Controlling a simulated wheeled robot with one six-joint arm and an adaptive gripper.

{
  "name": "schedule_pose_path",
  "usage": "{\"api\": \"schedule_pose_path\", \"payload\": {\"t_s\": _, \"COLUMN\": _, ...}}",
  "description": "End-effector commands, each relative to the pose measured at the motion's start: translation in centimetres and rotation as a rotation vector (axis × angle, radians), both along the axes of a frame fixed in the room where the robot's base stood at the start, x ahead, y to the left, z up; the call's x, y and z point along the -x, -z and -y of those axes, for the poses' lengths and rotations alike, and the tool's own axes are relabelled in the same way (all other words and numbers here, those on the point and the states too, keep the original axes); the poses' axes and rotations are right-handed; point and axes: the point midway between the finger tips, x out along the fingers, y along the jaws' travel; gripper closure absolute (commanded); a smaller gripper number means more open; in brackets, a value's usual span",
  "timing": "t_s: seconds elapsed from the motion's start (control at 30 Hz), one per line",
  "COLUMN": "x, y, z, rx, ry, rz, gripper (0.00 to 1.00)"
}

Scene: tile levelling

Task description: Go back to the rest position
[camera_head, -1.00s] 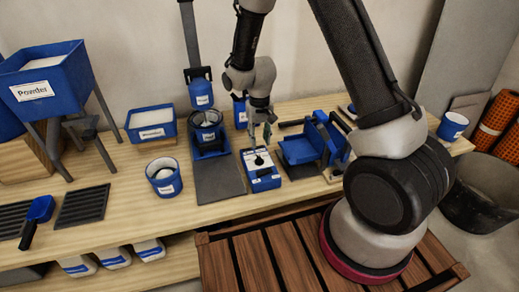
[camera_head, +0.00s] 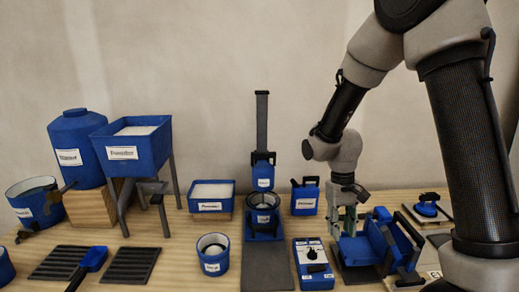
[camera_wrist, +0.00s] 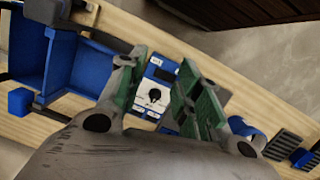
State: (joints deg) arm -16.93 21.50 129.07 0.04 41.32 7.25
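My gripper (camera_head: 347,222) hangs above the bench in the head view, near the blue tray-like device and to the right of the control box. In the wrist view my gripper (camera_wrist: 168,95) has its two green-padded fingers spread apart, with nothing between them. The blue and white control box (camera_head: 313,264) with a black knob stands on the bench. It also shows beyond the fingertips in the wrist view (camera_wrist: 153,96).
The blue tray device (camera_head: 378,243) stands close to my gripper. A mixer station (camera_head: 262,215) with a tall post, a blue cup (camera_head: 213,254), a powder bin (camera_head: 190,196) and a hopper (camera_head: 132,150) stand to the left. The wall area above the bench is clear.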

Motion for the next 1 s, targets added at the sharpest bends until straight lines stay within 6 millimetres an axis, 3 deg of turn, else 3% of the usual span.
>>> {"api": "schedule_pose_path", "payload": {"t_s": 0.03, "x": 0.9, "y": -1.9, "z": 0.7, "rx": -0.007, "ry": -0.003, "rz": 0.011, "gripper": 0.66}}
{"api": "schedule_pose_path", "payload": {"t_s": 0.3, "x": 7.6, "y": -11.9, "z": 5.2, "rx": -0.044, "ry": 0.004, "rz": 0.114, "gripper": 0.66}}
{"api": "schedule_pose_path", "payload": {"t_s": 0.5, "x": 12.8, "y": -17.3, "z": 8.1, "rx": -0.067, "ry": 0.054, "rz": 0.274, "gripper": 0.66}}
{"api": "schedule_pose_path", "payload": {"t_s": 0.63, "x": 15.2, "y": -19.8, "z": 9.4, "rx": -0.076, "ry": 0.099, "rz": 0.405, "gripper": 0.66}}
{"api": "schedule_pose_path", "payload": {"t_s": 0.8, "x": 16.5, "y": -22.3, "z": 10.4, "rx": -0.079, "ry": 0.141, "rz": 0.539, "gripper": 0.66}}
{"api": "schedule_pose_path", "payload": {"t_s": 1.0, "x": 16.9, "y": -23.1, "z": 10.9, "rx": -0.076, "ry": 0.164, "rz": 0.579, "gripper": 0.66}}
